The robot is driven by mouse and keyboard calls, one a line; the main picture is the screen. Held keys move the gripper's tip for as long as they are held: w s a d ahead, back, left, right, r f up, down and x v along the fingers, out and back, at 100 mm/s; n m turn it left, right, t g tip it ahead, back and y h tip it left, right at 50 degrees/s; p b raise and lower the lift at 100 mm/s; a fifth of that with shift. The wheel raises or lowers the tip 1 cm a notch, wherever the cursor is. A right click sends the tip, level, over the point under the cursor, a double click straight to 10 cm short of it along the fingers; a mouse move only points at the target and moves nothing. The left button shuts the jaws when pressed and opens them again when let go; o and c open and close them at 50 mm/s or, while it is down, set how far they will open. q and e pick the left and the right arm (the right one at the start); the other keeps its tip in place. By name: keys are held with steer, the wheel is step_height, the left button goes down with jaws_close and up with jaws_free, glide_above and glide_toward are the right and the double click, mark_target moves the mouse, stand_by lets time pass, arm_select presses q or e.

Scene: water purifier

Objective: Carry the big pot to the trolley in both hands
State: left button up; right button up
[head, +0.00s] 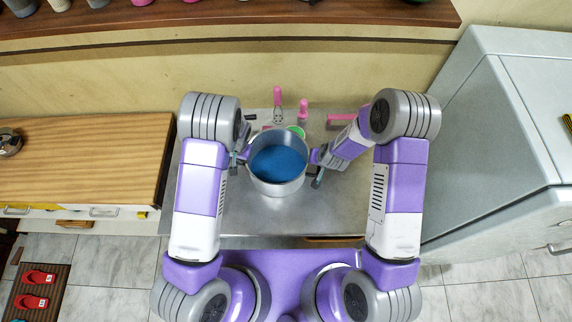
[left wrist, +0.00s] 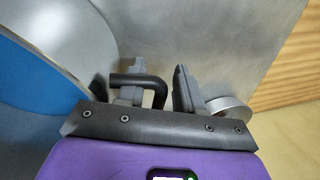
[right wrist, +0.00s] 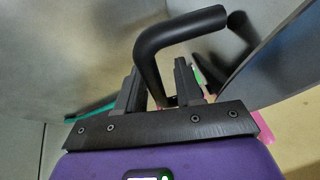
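The big pot (head: 279,188) is a grey metal pot with blue contents, seen from above, over a metal worktop. My left gripper (head: 240,158) is at its left side and my right gripper (head: 318,160) at its right side. In the left wrist view a black pot handle (left wrist: 158,92) lies between the fingers, with a narrow gap showing. In the right wrist view the other black handle (right wrist: 150,60) passes between the fingers. Whether either gripper clamps its handle is unclear. The pot's underside is hidden. I cannot identify a trolley.
The metal worktop (head: 250,222) has pink-handled utensils (head: 277,97) and a green item (head: 297,131) behind the pot. A wooden-topped cabinet (head: 80,150) stands left and a large grey cabinet (head: 480,140) right. Red slippers (head: 38,277) lie on the floor at lower left.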

arm_select(q)
steer(key=shift+r, duration=0.1)
steer(key=shift+r, duration=0.35)
arm_select(e)
steer(key=shift+r, duration=0.15)
arm_select(q)
steer(key=r, duration=0.3)
steer(key=d+r, duration=0.1)
steer(key=r, duration=0.3)
steer(key=d+r, duration=0.1)
steer(key=r, duration=0.3)
steer(key=shift+s+d, duration=0.1)
steer(key=shift+s, duration=0.1)
arm_select(e)
steer(key=v, duration=1.1)
steer(key=shift+s+d+r, duration=0.1)
steer(key=shift+s+r, duration=0.1)
steer(key=shift+r, duration=0.1)
